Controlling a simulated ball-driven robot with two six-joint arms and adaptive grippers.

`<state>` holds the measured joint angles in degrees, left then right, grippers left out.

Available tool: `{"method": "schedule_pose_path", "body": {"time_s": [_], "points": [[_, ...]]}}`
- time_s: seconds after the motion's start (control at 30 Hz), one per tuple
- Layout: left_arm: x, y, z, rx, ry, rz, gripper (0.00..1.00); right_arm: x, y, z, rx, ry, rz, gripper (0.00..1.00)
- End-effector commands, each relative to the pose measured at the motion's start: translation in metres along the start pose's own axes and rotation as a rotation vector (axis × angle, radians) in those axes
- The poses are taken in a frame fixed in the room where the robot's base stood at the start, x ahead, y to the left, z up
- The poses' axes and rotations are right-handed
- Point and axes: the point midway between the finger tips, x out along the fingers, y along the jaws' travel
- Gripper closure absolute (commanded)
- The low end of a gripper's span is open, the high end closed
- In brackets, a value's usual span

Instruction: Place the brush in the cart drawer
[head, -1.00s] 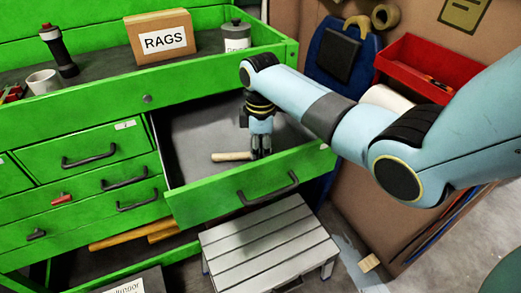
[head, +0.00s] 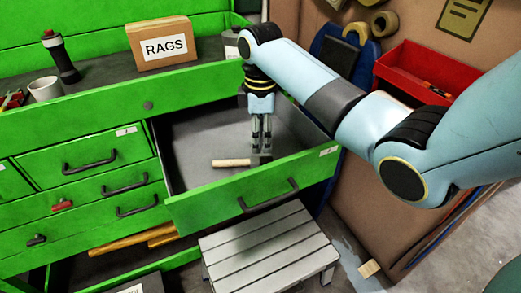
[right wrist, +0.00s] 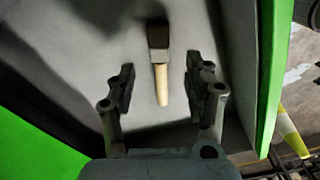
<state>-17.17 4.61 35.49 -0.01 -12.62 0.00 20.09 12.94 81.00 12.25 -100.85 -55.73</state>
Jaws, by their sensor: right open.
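The brush (head: 232,162) lies on the grey floor of the open green cart drawer (head: 200,187); its pale wooden handle points left in the head view. In the right wrist view the brush (right wrist: 160,62) shows a dark head and metal band, with the handle toward my gripper. My right gripper (head: 261,146) points down into the drawer, above the head end of the brush. In the right wrist view its two fingers (right wrist: 160,88) are apart, one on each side of the brush, with gaps to both. It holds nothing. My left gripper is not in view.
The drawer's front wall with its handle (head: 268,196) stands close to my right gripper. A grey step stool (head: 268,247) stands below. A rags box (head: 163,42), a mug (head: 45,89) and a torch (head: 60,57) stand on the cart top. A red bin (head: 428,66) is at right.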

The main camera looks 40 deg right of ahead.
Motion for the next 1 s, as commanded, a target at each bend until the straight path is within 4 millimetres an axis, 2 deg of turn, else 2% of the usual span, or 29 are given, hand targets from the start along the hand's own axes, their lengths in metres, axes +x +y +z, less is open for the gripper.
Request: {"method": "schedule_pose_path", "body": {"time_s": [0.1, 0.3, 1.0], "points": [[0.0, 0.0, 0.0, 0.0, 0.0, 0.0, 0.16, -0.024, 0.001, 0.0, 0.0, 0.001, 0.003, 0.48], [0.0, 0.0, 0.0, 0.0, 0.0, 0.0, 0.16, -0.046, 0.0, 0.0, 0.0, 0.0, -0.001, 0.48], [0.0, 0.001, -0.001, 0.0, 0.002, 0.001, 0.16, -0.049, 0.0, 0.0, 0.0, 0.0, -0.001, 0.48]]}}
